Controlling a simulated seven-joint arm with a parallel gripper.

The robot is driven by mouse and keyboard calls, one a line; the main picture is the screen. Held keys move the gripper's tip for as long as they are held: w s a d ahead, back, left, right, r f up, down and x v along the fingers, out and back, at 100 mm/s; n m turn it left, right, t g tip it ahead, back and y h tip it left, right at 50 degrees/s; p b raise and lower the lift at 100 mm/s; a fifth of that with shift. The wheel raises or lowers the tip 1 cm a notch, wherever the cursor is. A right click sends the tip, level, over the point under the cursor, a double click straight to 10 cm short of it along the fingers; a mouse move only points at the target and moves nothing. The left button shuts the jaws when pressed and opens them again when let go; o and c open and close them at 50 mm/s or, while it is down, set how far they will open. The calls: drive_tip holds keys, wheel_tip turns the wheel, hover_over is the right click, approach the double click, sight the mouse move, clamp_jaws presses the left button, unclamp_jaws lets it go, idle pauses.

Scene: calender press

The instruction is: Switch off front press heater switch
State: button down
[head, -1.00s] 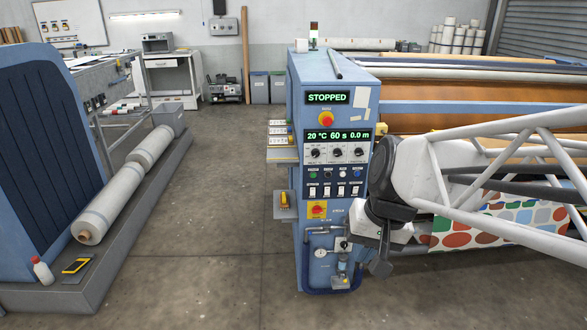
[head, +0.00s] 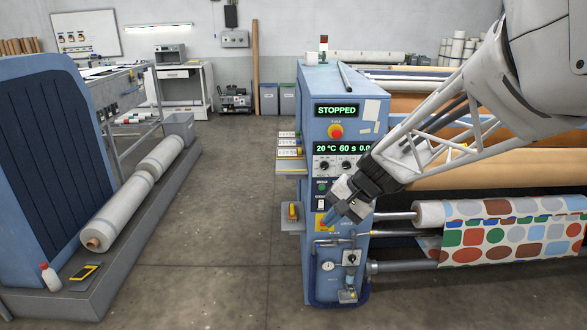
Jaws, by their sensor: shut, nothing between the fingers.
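The blue control cabinet (head: 334,80) of the press stands in the middle, facing me. Its row of small rocker switches is mostly hidden behind my gripper; only the leftmost switch (head: 321,204) shows clearly. The labels are too small to read, so I cannot tell which one is the front press heater switch or how it is set. My gripper (head: 330,221) is shut and empty.
Above are a STOPPED display (head: 337,111), a red stop button (head: 335,131), a readout (head: 335,148) and knobs (head: 324,165). Pipes and a gauge (head: 328,266) sit below. A roll of dotted fabric (head: 500,240) lies right. The floor left of the cabinet is clear.

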sight(321, 204)
drive_tip(key=w+f+m+t+y, duration=0.25)
drive_tip(key=w+f, duration=0.45)
drive_tip(key=w, duration=0.6)
drive_tip(key=w+f+m+t+y, duration=0.1)
drive_tip(key=w+f+m+y, duration=0.4)
drive_tip(key=w, duration=0.9)
drive_tip(key=w+d+f+m+t+h, duration=0.1)
drive_tip(key=w+d+f+m+t, duration=0.1)
drive_tip(key=w+f, duration=0.6)
drive_tip(key=w+d+f+m+t+h, duration=0.2)
drive_tip(key=w+f, duration=0.5)
drive_tip(key=f, duration=0.6)
drive_tip(key=shift+w+d+f+m+t, duration=0.15)
drive_tip(key=shift+w+d+m+t, duration=0.2)
drive_tip(key=shift+d+m+t, duration=0.75)
drive_tip(key=shift+w+a, duration=0.15)
drive_tip(key=shift+a, duration=0.15)
drive_tip(key=shift+w+f, duration=0.2)
drive_tip(key=shift+w, duration=1.2)
drive_tip(key=shift+w+f, duration=0.25)
drive_tip(key=shift+w, duration=1.15)
drive_tip(key=shift+w+f, duration=0.2)
drive_tip(key=shift+w, duration=1.2)
drive_tip(key=shift+w, duration=0.15)
drive_tip(key=shift+w, duration=0.25)
